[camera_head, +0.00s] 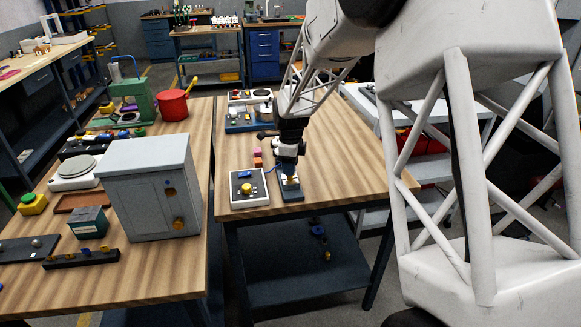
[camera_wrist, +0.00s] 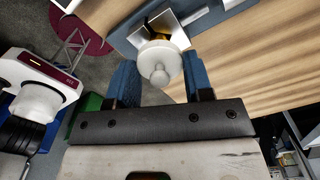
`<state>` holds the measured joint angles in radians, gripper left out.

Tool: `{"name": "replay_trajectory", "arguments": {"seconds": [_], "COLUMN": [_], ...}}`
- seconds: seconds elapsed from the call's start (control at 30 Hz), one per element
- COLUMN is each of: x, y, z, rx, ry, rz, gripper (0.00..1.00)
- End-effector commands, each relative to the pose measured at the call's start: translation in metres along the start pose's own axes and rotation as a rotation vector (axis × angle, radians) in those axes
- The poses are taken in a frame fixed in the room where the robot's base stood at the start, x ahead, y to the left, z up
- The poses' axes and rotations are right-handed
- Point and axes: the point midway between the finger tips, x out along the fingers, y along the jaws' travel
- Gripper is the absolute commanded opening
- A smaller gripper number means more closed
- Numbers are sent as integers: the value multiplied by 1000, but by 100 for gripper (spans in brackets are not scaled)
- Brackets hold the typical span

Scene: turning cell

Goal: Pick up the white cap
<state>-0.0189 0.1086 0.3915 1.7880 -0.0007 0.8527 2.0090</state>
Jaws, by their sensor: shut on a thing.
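The white cap (camera_wrist: 158,65) is round with a small knob on top. In the wrist view it sits between the two blue fingers of my gripper (camera_wrist: 160,72), which are shut on it. Behind the cap are an angled metal plate (camera_wrist: 140,37) and a bit of brass, on a blue-grey base (camera_wrist: 205,14). In the head view my gripper (camera_head: 289,167) points down at the small blue-based fixture (camera_head: 292,195) near the front of the right wooden table. The cap is too small and covered there to make out. I cannot tell whether it still touches the fixture.
Small coloured blocks (camera_head: 258,158) and a blue device (camera_head: 248,120) lie farther back. The table's right side (camera_head: 345,160) is clear. A grey cabinet (camera_head: 150,190) stands on the left table.

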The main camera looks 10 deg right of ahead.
Motion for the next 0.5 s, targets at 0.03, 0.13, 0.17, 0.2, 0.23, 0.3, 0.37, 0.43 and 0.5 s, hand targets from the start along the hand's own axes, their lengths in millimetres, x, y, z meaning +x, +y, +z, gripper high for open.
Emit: {"name": "replay_trajectory", "arguments": {"seconds": [0.03,0.13,0.17,0.2,0.23,0.3,0.37,0.43,0.5], "x": [-4,-14,-18,-23,-27,-29,-30,-31,-32], "y": [0,0,0,0,0,6,13,22,31], "z": [0,0,0,0,0,-3,-6,-10,-15], "rx": [0,0,0,0,0,0,0,0,0], "ry": [-1,-1,-1,-1,-1,0,0,0,-1], "rz": [-1,-2,-2,-2,-2,0,-1,0,-1], "gripper": [25,25,25,25,25,25,25,25,25]}}
